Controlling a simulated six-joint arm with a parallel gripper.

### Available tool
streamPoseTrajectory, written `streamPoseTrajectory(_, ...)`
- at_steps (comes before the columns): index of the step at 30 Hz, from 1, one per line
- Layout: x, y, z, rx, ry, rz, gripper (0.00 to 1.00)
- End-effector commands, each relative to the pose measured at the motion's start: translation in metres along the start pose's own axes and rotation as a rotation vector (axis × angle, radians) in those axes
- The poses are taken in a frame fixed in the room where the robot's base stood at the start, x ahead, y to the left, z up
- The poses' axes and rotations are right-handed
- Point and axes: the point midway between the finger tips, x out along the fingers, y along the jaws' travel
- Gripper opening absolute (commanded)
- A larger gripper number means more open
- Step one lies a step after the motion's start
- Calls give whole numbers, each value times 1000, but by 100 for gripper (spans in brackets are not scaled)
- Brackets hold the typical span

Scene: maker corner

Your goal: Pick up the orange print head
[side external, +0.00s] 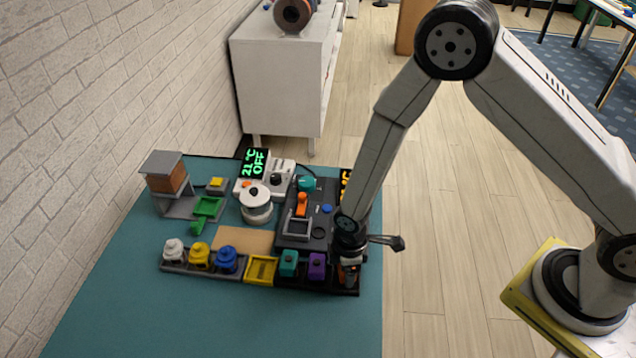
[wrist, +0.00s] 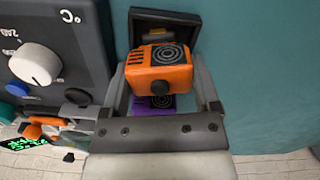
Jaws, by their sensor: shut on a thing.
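The orange print head (wrist: 158,70) sits between the two fingers of my gripper (wrist: 161,78) in the wrist view. It has dark vents, a ringed dark square and a black round knob on its front. My gripper is shut on its sides. In the side view my gripper (side external: 348,268) is low over the right end of the dark rack (side external: 330,291), and the head is mostly hidden there. The wrist view shows a dark open slot (wrist: 142,18) beyond the head. I cannot tell whether the head is clear of the slot.
A purple head (side external: 317,266) and a teal head (side external: 288,263) stand left of my gripper, then a yellow tray (side external: 261,270) and white, yellow and blue pieces. A dark panel (wrist: 75,30) with a white knob (wrist: 35,64) is close by. The front of the teal mat (side external: 230,325) is clear.

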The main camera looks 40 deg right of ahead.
Motion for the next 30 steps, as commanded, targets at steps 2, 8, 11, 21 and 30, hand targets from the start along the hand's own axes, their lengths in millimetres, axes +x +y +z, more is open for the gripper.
streamPoseTrajectory(2,-2,0,0,0,0,0,12)
streamPoseTrajectory(8,-14,1,-1,0,2,2,12)
streamPoseTrajectory(11,-23,0,-1,0,2,2,12)
streamPoseTrajectory(21,-65,1,-1,0,4,2,12)
streamPoseTrajectory(30,-93,0,0,0,2,1,12)
